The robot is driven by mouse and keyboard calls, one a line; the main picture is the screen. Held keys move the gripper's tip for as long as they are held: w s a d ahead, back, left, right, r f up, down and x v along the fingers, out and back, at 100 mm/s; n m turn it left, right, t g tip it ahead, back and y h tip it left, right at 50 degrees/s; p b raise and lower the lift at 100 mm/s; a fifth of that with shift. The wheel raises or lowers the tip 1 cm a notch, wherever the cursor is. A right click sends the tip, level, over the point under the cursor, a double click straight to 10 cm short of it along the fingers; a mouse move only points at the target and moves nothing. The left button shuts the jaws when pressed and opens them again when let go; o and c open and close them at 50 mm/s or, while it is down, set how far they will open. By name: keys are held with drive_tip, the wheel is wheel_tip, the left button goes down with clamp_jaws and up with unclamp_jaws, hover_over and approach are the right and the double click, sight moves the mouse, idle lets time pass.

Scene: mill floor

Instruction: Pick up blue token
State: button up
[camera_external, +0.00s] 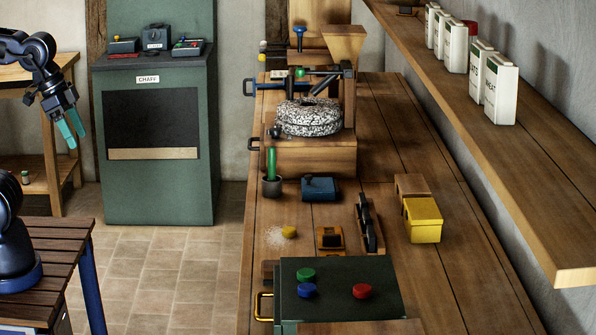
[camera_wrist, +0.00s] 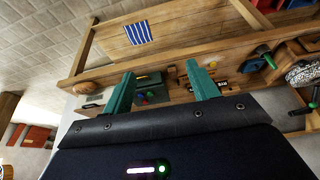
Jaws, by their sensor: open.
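The blue token (camera_external: 307,290) is a small round disc on top of the dark green box (camera_external: 385,285) at the near end of the long bench. A green token (camera_external: 306,274) lies just behind it, close to it, and a red token (camera_external: 361,291) lies to its right. My gripper (camera_external: 72,133) hangs at the far left, fingers pointing down, open and empty, well away from the box.
A yellow token (camera_external: 289,232) lies on pale powder on the bench (camera_external: 460,260). Beyond the box stand a small wooden block, a black plane-like tool (camera_external: 367,222), a yellow bin (camera_external: 422,220) and a millstone (camera_external: 308,117). A shelf (camera_external: 500,150) overhangs the right. Open floor separates my arm from the bench.

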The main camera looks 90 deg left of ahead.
drive_tip(key=w+d+r+m+g+h, duration=0.1)
drive_tip(key=w+d+m, duration=0.1)
drive_tip(key=w, duration=0.4)
drive_tip(key=w+d+r+m, duration=0.1)
drive_tip(key=w+r+m, duration=0.1)
drive_tip(key=w, duration=0.5)
drive_tip(key=m+g+h, duration=0.2)
drive_tip(key=m+h, duration=0.1)
drive_tip(key=m, duration=0.8)
hover_over(307, 287)
drive_tip(key=a, duration=0.3)
drive_tip(key=f, duration=2.2)
drive_tip(key=shift+s+a+f, duration=0.15)
drive_tip(key=shift+s+f, duration=0.05)
drive_tip(key=shift+f, duration=0.15)
drive_tip(key=shift+s+d+x, duration=0.15)
drive_tip(key=shift+x, duration=1.15)
drive_tip(key=shift+s+d+x, duration=0.1)
drive_tip(key=shift+d+x, duration=0.05)
drive_tip(key=shift+x, duration=1.15)
drive_tip(key=c, duration=1.1)
